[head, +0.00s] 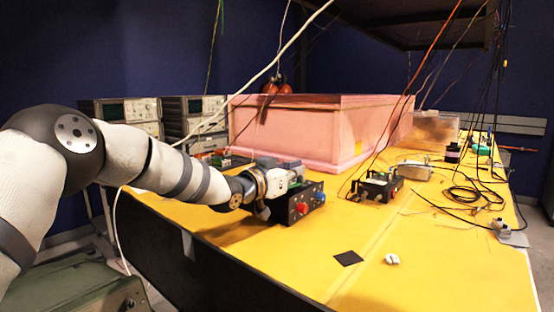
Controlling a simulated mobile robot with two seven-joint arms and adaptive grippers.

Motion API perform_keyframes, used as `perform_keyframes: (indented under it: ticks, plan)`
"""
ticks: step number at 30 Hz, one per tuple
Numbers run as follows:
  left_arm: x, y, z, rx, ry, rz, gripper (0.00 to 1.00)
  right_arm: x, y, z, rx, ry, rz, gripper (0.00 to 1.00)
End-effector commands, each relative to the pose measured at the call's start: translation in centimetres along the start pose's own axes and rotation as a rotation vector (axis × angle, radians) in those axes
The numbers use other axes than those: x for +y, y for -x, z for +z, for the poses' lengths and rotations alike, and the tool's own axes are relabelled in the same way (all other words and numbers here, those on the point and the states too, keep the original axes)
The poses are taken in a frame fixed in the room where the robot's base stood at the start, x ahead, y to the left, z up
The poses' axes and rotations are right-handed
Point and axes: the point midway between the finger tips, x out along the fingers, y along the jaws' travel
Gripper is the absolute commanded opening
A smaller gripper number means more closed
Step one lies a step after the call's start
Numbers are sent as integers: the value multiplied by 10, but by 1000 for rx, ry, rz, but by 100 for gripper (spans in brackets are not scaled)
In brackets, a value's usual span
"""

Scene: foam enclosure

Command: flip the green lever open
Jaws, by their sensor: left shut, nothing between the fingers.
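My left arm reaches in from the left, and its gripper (291,174) is right at the top and back of a black box (308,203) with a red and a blue knob on its front. The gripper is shut with nothing visible in it; I cannot tell whether it touches the box. I cannot make out a green lever for certain; the gripper hides part of the box's top. My right gripper is not in view.
The yellow table (240,240) carries a large pink foam enclosure (290,128) behind the gripper. A black device (377,187) and loose cables (470,194) lie to the right. A black square (348,258) and a small white piece (392,259) lie in front. Several cables hang from above.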

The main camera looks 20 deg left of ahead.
Motion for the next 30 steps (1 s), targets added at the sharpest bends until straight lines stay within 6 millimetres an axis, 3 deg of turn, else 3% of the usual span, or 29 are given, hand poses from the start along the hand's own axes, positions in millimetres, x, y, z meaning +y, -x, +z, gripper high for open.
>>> perform_keyframes:
  ticks: [1, 2, 9, 15, 30]
  plan:
    - [5, 8, -39, 31, -11, -1, 0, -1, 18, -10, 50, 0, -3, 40]
    - [8, 11, -49, 36, -12, -2, 0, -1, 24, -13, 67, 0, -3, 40]
    - [6, 69, -53, 30, -8, -3, 0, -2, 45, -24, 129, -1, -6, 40]
    - [5, 98, -55, 27, -6, -3, 0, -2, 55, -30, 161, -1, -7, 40]
    - [5, 104, -50, 19, -4, -3, 0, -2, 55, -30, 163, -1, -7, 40]
